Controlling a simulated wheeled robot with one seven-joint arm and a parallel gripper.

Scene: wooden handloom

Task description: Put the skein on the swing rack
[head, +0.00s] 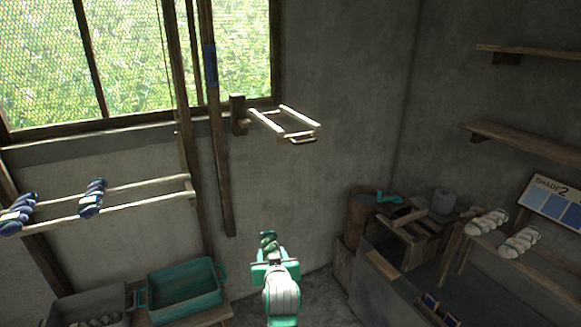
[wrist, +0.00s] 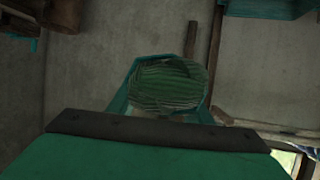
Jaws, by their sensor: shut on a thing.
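My gripper (head: 268,252) is in the lower middle of the head view, shut on a green skein (head: 268,240). The skein stands up from the jaws, clear of any surface. In the wrist view the skein (wrist: 168,85) fills the space between the two teal fingers. The swing rack (head: 285,123) is a pale wooden frame with two rails and a handle at its front end, fixed by a bracket to a dark post beside the window. It sticks out from the wall, above and slightly right of my gripper. Its rails look empty.
A teal tub (head: 185,290) and a grey tub (head: 92,305) stand below. Pale skeins (head: 487,222) lie on a rack at right, near a shade board (head: 560,200). A vertical beam (head: 219,150) stands left of the swing rack.

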